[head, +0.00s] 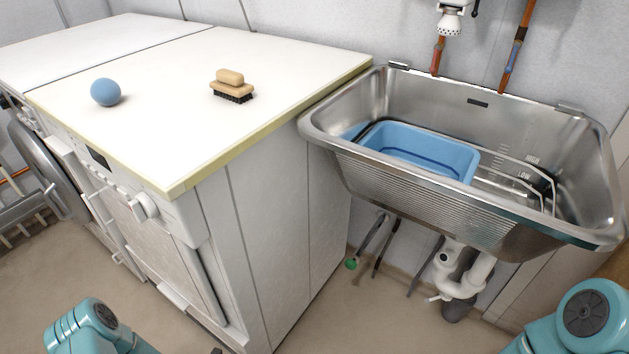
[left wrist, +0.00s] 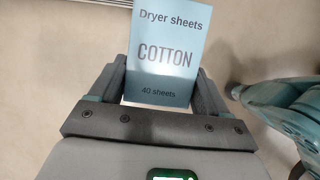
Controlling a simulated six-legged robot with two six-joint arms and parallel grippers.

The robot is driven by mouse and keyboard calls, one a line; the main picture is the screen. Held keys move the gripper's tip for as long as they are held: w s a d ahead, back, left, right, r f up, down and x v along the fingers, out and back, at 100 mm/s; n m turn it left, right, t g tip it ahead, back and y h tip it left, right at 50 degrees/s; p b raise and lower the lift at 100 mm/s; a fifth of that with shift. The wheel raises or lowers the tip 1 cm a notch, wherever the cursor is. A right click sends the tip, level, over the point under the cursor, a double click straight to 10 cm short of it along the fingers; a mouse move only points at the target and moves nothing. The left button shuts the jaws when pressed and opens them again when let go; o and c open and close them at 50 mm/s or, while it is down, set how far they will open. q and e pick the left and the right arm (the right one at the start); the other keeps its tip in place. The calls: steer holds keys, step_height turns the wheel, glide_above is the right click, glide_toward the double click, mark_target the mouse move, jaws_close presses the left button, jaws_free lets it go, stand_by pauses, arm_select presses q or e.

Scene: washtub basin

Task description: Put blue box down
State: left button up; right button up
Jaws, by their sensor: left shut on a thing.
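The blue box (left wrist: 163,50), printed "Dryer sheets COTTON 40 sheets", shows in the left wrist view, its printed face towards the camera. My left gripper (left wrist: 158,78) is shut on it, with one dark finger along each side. Neither the box nor my left gripper shows in the head view. My right gripper is in neither view.
A white counter (head: 150,80) holds a blue ball (head: 106,92) and a wooden brush (head: 232,92) with a tan block on top. Its front part is clear. A steel sink (head: 440,207) on the right holds a blue basin (head: 425,150) and a wire rack (head: 520,182).

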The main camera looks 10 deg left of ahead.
arm_select(q)
step_height(320, 180, down, 13)
steer(key=b, duration=0.5)
steer(key=shift+f, duration=0.1)
steer(key=shift+s+a+r, duration=0.1)
steer(key=shift+r, duration=0.3)
steer(key=shift+c, duration=0.4)
steer(key=shift+s+r+p, duration=0.3)
steer(key=shift+r+p, duration=0.15)
steer(key=shift+r, duration=0.2)
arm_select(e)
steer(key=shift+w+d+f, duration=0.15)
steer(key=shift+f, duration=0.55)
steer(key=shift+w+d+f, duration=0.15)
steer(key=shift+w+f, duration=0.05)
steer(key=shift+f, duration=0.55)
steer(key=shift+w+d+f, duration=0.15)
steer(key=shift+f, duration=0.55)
